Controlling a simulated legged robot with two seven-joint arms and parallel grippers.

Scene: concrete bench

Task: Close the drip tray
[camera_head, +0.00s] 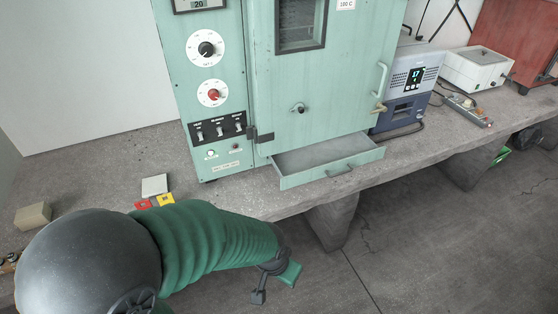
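The drip tray (328,172) is a shallow pale-green drawer at the bottom of the green oven (330,95). It stands pulled out toward me, past the front edge of the bench. My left gripper (275,287) is below and in front of the tray, beyond the bench edge and apart from the tray. Its two fingers are spread with nothing between them. My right gripper is not in view.
The concrete bench (110,160) runs across the scene. A blue-grey device (407,90) stands right of the oven, with a white box (474,68) and a red cabinet (518,35) beyond. Small blocks and cards lie at left. The floor in front is clear.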

